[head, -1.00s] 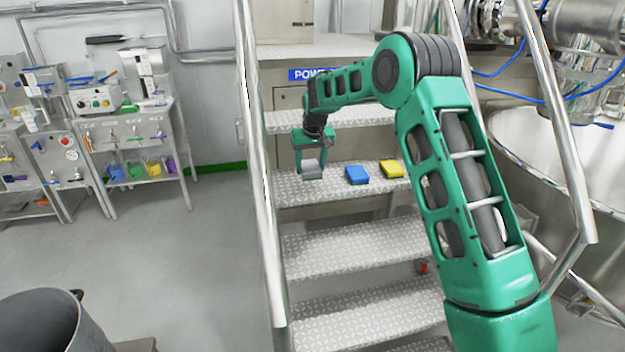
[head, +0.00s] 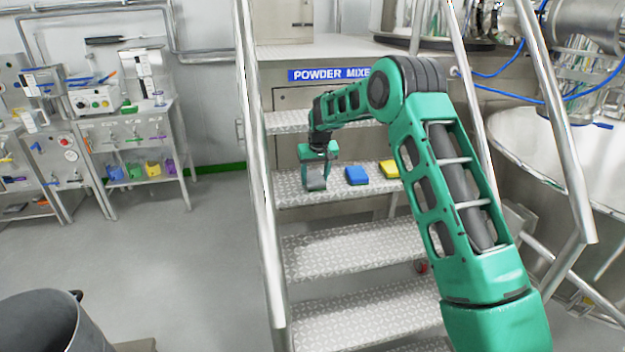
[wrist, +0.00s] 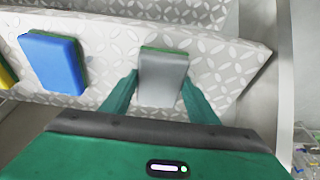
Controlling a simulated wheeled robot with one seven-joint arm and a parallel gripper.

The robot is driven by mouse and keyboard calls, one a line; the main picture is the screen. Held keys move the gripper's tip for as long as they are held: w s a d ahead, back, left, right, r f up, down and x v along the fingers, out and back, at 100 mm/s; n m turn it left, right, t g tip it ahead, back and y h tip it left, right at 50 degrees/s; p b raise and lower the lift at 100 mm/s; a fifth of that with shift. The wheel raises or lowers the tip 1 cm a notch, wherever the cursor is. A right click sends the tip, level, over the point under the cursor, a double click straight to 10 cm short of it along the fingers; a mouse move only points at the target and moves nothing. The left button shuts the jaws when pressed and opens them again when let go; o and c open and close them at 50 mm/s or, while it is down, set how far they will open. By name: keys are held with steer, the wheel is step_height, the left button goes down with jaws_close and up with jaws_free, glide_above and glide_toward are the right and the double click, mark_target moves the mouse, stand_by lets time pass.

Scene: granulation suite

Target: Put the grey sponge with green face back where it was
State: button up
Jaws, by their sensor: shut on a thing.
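The grey sponge with green face (wrist: 163,80) is between the two green fingers of my gripper (wrist: 161,88) in the wrist view. Its grey side faces the camera and a thin green strip shows along its far edge. In the head view the sponge (head: 316,180) is at the left part of a stair step (head: 290,198), held by my gripper (head: 315,184). It is at or just above the step; I cannot tell whether it touches.
A blue sponge (head: 356,175) lies on the same step, right of my gripper, with a yellow sponge (head: 389,168) further right, partly behind my arm. A metal handrail (head: 262,190) runs close on the left. Bare step separates the grey and blue sponges.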

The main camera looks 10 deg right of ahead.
steer(key=o, duration=0.9)
steer(key=shift+o, duration=0.2)
steer(key=v, duration=1.2)
